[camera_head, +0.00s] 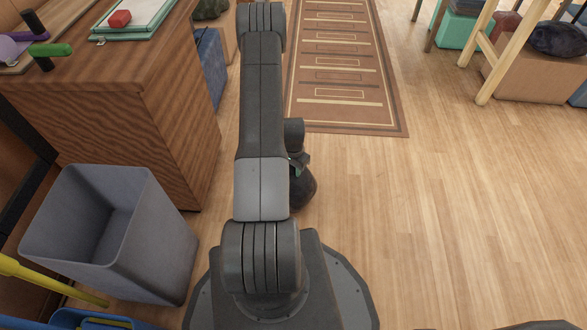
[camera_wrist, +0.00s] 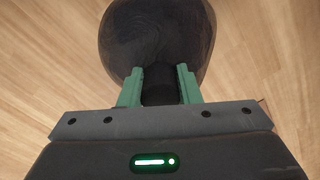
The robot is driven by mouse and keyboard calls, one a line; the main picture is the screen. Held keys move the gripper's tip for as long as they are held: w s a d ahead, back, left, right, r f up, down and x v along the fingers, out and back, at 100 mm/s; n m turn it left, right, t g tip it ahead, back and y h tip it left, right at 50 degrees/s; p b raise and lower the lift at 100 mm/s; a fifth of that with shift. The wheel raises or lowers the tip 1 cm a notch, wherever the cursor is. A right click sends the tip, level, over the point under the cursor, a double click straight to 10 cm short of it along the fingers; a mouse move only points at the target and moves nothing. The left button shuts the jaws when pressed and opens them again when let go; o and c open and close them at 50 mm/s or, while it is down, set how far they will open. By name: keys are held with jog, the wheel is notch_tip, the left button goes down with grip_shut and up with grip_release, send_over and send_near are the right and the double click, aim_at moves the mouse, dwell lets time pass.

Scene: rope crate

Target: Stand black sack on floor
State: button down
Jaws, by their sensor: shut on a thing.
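The black sack (camera_wrist: 158,38) fills the top middle of the wrist view, round and dark, with its narrow neck between the green fingers of my gripper (camera_wrist: 160,86). My gripper is shut on that neck. In the head view the sack (camera_head: 303,188) shows low beside my arm, partly hidden by it, over the wood floor (camera_head: 450,210). My gripper (camera_head: 299,160) is mostly hidden there behind the arm. I cannot tell whether the sack's base touches the floor.
A grey bin (camera_head: 150,255) stands at the lower left, beside a wooden cabinet (camera_head: 130,110). A patterned rug (camera_head: 345,120) lies ahead. A cardboard box (camera_head: 535,78) and wooden-legged furniture (camera_head: 505,60) stand at the upper right. The floor on the right is clear.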

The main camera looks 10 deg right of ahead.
jog(key=shift+f+b, duration=0.45)
jog(key=shift+f, duration=0.05)
dwell(0.4)
jog(key=c, duration=1)
grip_release()
jog(key=shift+o, duration=0.2)
jog(key=shift+r, duration=0.1)
notch_tip(320, 180, up, 14)
jog(key=p, duration=0.4)
jog(key=shift+f, duration=0.2)
